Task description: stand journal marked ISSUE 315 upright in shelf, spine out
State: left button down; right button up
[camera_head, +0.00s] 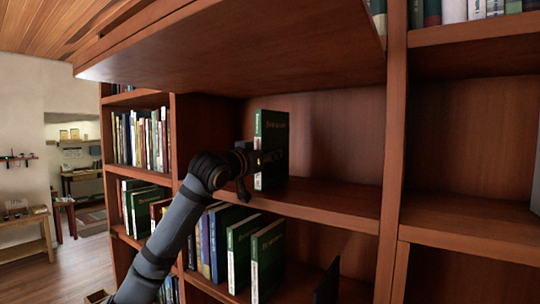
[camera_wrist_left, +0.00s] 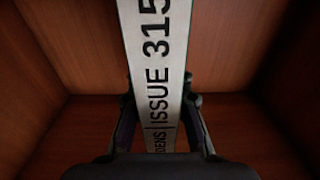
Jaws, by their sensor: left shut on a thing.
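The journal (camera_head: 272,135) is green and stands upright in an otherwise empty shelf compartment in the head view. In the left wrist view its white spine (camera_wrist_left: 154,50) faces the camera and reads ISSUE 315. My left gripper (camera_head: 255,162) is shut on the journal, with one finger on each side of the spine in the left wrist view (camera_wrist_left: 162,125). The shelf board (camera_head: 330,195) lies under the journal. My right gripper is not in view.
Bare shelf room lies right of the journal up to an upright divider (camera_head: 394,130). An overhanging wooden panel (camera_head: 240,50) is above. Green books (camera_head: 268,255) stand on the shelf below, and more books (camera_head: 140,138) fill the bay at left.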

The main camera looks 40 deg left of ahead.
aim_at(271, 119)
pick_arm(q)
jog(key=c, duration=1.1)
grip_release()
jog(key=shift+f, duration=0.25)
jog(key=shift+w, duration=0.1)
notch_tip(271, 119, up, 10)
jog(key=shift+d+f, duration=0.1)
jog(key=shift+f, duration=0.15)
jog(key=shift+r, duration=0.3)
